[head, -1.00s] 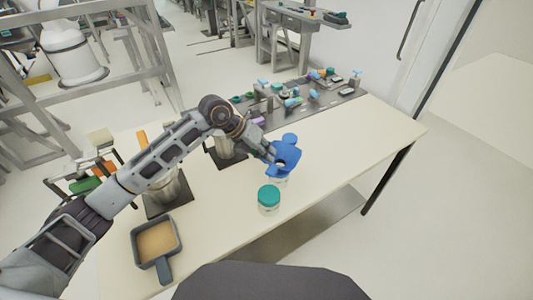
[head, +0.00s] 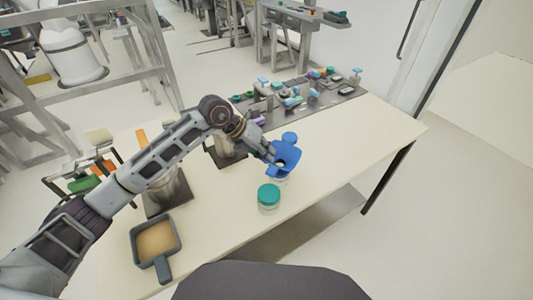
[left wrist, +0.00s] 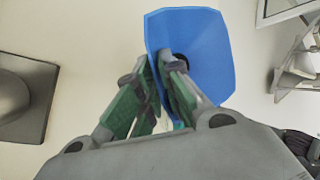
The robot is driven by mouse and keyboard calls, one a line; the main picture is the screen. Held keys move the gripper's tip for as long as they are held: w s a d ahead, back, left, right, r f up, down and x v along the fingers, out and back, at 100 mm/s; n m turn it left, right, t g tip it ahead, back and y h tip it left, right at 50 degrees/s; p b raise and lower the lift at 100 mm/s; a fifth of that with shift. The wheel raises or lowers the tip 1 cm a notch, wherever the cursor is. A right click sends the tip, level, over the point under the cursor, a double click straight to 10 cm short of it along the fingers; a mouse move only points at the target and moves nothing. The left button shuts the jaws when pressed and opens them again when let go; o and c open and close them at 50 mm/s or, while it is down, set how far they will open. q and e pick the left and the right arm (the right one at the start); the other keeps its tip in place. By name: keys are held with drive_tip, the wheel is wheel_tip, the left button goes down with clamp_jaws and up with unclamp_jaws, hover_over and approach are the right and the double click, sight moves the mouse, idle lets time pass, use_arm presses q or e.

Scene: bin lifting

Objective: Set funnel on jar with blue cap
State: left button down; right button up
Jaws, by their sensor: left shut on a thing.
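My left gripper (head: 271,157) is shut on the blue funnel (head: 287,151). In the left wrist view the green finger pads (left wrist: 163,88) pinch the near edge of the funnel (left wrist: 205,50), and its dark hole shows partly behind a finger. In the head view the funnel is over a clear jar (head: 281,178), mostly hidden below it. I cannot tell whether the funnel touches that jar or whether it has a cap. A second jar with a teal cap (head: 269,195) stands upright just in front. My right gripper is not in view.
A square pan of tan material (head: 157,240) lies at the table's front left. Metal vessels on dark bases stand behind my left arm. A grey tray (head: 330,88) with many small coloured items lies at the back. The table's right part (head: 375,125) is clear.

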use_arm(q)
drive_tip(key=shift+f, duration=0.2)
idle(0.4)
drive_tip(key=c, duration=1.5)
unclamp_jaws()
drive_tip(key=shift+o, duration=0.4)
drive_tip(key=o, duration=0.4)
drive_tip(key=shift+r, duration=0.15)
drive_tip(key=shift+r+p, duration=1.7)
drive_tip(key=shift+r, duration=1.5)
drive_tip(key=shift+r, duration=0.15)
